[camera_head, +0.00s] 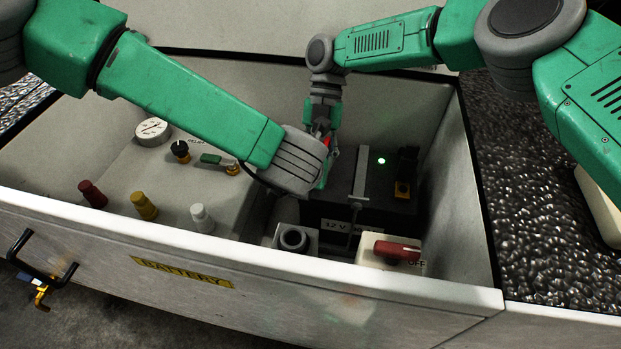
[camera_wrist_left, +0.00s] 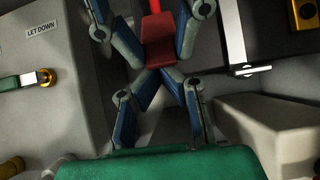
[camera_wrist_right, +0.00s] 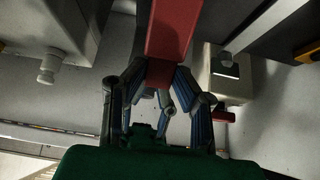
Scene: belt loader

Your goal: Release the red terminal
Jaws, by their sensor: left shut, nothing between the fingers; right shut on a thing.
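The red terminal (camera_head: 327,141) is a small red block, mostly hidden by both grippers in the head view. It shows clearly in the left wrist view (camera_wrist_left: 158,40) and large in the right wrist view (camera_wrist_right: 172,30). My right gripper (camera_wrist_right: 157,80) is shut on it inside the grey battery bay. My left gripper (camera_wrist_left: 157,78) is shut and empty, its fingertips close to the lower end of the red block. I cannot tell whether they touch it. The dark battery (camera_head: 375,203) with a green light is beside the grippers. The battery's post is hidden.
A white box with a red OFF switch (camera_head: 397,251) and a grey socket (camera_head: 293,238) stand near the front wall (camera_head: 245,268). A panel to the left bears a gauge (camera_head: 153,131), knobs and a green-handled lever (camera_head: 213,159). Bay walls enclose both grippers.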

